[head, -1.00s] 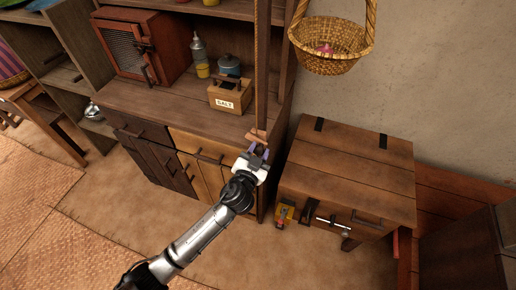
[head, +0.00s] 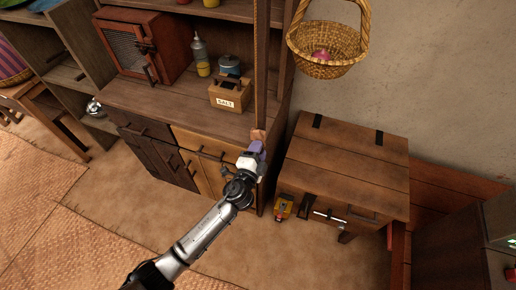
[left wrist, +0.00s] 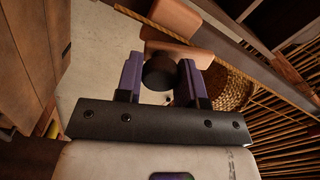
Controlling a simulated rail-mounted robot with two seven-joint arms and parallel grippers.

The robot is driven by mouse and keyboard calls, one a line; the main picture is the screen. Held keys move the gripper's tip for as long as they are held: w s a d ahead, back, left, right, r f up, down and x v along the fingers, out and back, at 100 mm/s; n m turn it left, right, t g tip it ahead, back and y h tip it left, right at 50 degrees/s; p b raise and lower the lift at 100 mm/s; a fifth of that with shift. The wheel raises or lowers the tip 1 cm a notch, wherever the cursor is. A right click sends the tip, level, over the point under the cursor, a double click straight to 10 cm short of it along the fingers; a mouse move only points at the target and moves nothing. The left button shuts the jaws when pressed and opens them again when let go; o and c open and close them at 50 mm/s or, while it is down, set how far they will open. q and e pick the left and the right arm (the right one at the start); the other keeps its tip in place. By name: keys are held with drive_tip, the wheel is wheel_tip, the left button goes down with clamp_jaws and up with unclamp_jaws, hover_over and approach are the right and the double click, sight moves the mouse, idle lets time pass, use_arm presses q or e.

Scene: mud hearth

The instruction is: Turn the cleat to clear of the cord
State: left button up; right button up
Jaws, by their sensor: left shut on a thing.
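The cleat (head: 258,135) is a small light-brown wooden piece on the front post of the cabinet. In the left wrist view wooden blocks (left wrist: 180,53) show just past my fingertips. My left gripper (head: 257,148) is right at the cleat, its purple fingers on either side of a dark round knob (left wrist: 160,72), and shut on it; the knob seems part of the cleat. The fingers (left wrist: 161,82) partly hide the cleat. A tan cord (left wrist: 240,32) runs slantwise beyond the blocks; whether it touches the cleat I cannot tell. My right gripper is not in view.
A wicker basket (head: 327,68) hangs right of the post. A wooden chest (head: 345,160) stands below it. The salt box (head: 230,95), a blue pot (head: 229,66) and a bottle (head: 199,50) stand on the cabinet top. Floor left of my arm is clear.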

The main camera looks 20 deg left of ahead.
use_arm(q)
drive_tip(key=shift+m, duration=0.9)
drive_tip(key=o, duration=0.9)
drive_tip(key=shift+s+d+p, duration=0.15)
drive_tip(key=shift+s+p, duration=0.35)
drive_tip(key=shift+s, duration=6.4)
